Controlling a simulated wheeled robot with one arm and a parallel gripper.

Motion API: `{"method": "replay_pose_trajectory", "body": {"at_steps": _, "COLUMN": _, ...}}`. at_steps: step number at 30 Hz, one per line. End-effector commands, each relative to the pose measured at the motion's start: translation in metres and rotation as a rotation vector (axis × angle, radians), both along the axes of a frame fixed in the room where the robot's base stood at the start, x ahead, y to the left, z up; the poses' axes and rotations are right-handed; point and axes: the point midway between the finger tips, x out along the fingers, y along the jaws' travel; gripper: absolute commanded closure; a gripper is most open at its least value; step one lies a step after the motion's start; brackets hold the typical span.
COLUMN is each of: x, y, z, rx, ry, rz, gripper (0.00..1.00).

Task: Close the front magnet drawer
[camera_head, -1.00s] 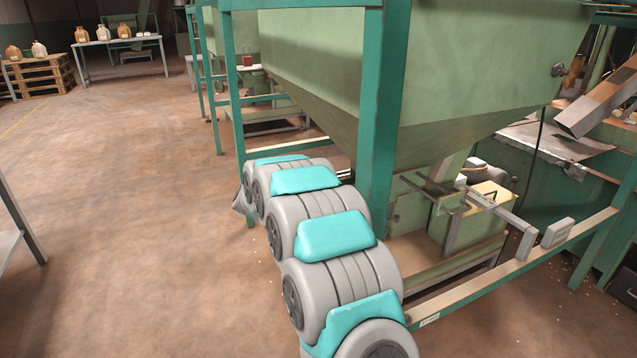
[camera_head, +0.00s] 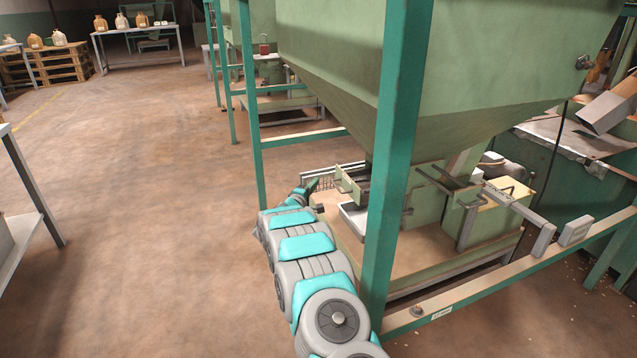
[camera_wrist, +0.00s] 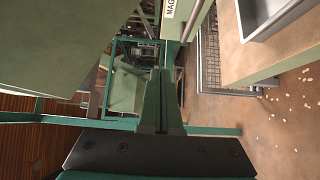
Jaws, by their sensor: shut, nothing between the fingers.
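The magnet drawer shows in the head view as a pale green front with a handle (camera_head: 346,182), with a wire-mesh part (camera_head: 326,183) beside it, under the hopper. In the wrist view a white label reading "MAG" (camera_wrist: 169,9) is cut off at the top edge, and the wire mesh (camera_wrist: 209,52) hangs to its right. My gripper is at the far end of my arm, close to the mesh in the head view. The wrist view shows its fingers (camera_wrist: 166,76) shut and empty. I cannot tell whether they touch the drawer.
A green hopper (camera_head: 460,75) stands above on green posts (camera_head: 399,150). A grey tray (camera_head: 353,219) sits under the drawer. A second handled box (camera_head: 505,212) is to the right. The floor at left (camera_head: 150,220) is open; a table edge (camera_head: 30,185) stands far left.

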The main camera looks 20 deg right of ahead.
Motion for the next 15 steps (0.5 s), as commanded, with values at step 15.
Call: {"method": "replay_pose_trajectory", "body": {"at_steps": 15, "x": 0.042, "y": -0.041, "z": 0.001, "rx": 0.0, "ry": -0.003, "rz": 0.0, "gripper": 1.0}}
